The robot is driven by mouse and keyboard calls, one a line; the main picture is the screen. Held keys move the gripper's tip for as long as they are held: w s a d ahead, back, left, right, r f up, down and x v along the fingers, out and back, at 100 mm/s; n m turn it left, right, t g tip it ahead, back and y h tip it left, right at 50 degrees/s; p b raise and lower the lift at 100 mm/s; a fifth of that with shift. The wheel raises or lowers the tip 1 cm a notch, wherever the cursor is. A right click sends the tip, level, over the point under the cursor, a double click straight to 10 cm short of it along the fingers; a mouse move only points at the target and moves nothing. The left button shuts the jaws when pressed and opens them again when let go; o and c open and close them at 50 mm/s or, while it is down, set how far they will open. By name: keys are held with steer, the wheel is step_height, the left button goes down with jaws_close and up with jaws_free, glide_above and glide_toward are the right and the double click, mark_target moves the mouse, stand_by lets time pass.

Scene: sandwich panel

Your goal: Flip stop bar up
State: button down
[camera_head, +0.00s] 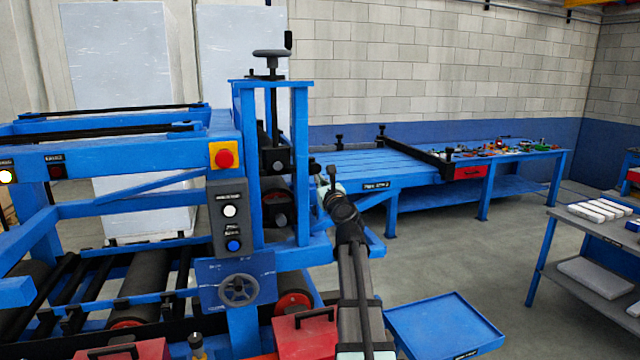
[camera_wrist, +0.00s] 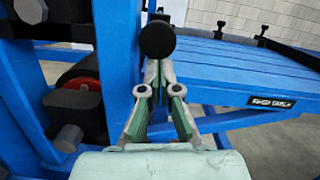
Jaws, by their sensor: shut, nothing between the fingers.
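My gripper (camera_wrist: 158,68) is shut and empty; its two pale fingers with green inner sides meet at the tips. A round black knob end (camera_wrist: 157,40) is directly beyond the fingertips in the wrist view and partly overlaps them; I cannot tell whether they touch. In the head view my gripper (camera_head: 331,180) is beside the right side of the blue machine frame (camera_head: 300,130), with its tips partly hidden. A long black bar (camera_head: 412,153) lies across the blue slatted table behind. I cannot tell for sure which black part is the stop bar.
The slatted table (camera_head: 350,165) stands behind my gripper. Red-ended rollers (camera_wrist: 85,82) sit inside the machine frame at left. A blue tray (camera_head: 440,325) is at the front right, and a grey shelf unit (camera_head: 590,250) is at far right. Open floor lies between.

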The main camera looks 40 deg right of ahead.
step_height(320, 180, up, 4)
steer(key=p, duration=0.2)
steer(key=shift+r+p, duration=0.2)
steer(key=shift+p, duration=0.2)
steer(key=shift+w+d+r, duration=0.1)
steer(key=b, duration=0.6)
glide_toward(320, 167)
step_height(320, 167, down, 4)
steer(key=s, duration=0.2)
steer(key=shift+a+r+p, duration=0.1)
steer(key=shift+a+p, duration=0.2)
steer(key=shift+a, duration=0.05)
steer(key=shift+d, duration=0.1)
